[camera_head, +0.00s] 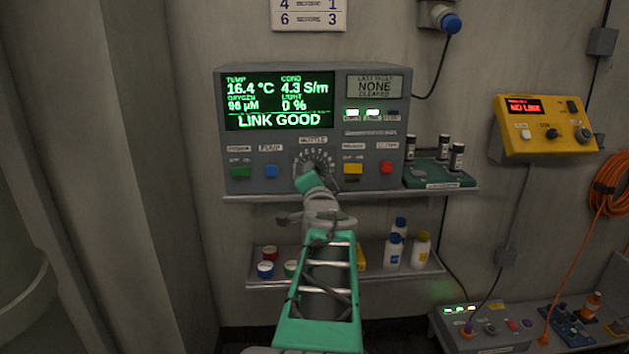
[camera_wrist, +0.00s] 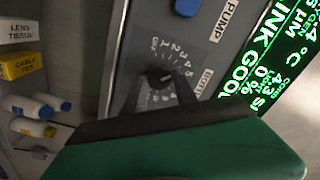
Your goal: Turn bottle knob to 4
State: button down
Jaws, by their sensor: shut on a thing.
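The bottle knob (camera_wrist: 160,76) is a small dark round knob on the grey front panel of the console. In the wrist view a ring of white numbers surrounds it on a dark dial plate (camera_wrist: 183,48). My gripper (camera_wrist: 163,84) is shut on the knob, with its two dark fingers on either side of it. A small pale mark shows on the knob, but I cannot tell surely which number it points to. In the head view the dial (camera_head: 318,157) sits under the BOTTLE label, and my gripper (camera_head: 307,172) hides most of the knob.
A blue pump button (camera_head: 271,171) and green button (camera_head: 240,172) are left of the dial. A yellow button (camera_head: 352,169) and red button (camera_head: 387,167) are right. The screen (camera_head: 278,101) reads LINK GOOD. A lower shelf (camera_head: 405,276) with several bottles is beneath my arm.

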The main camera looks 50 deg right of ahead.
jog(key=shift+m, duration=0.4)
jog(key=c, duration=1)
grip_release()
jog(key=shift+o, duration=0.2)
jog(key=v, duration=0.7)
jog(key=shift+s+a, duration=0.25)
jog(key=shift+s, duration=0.05)
jog(key=shift+r, duration=0.1)
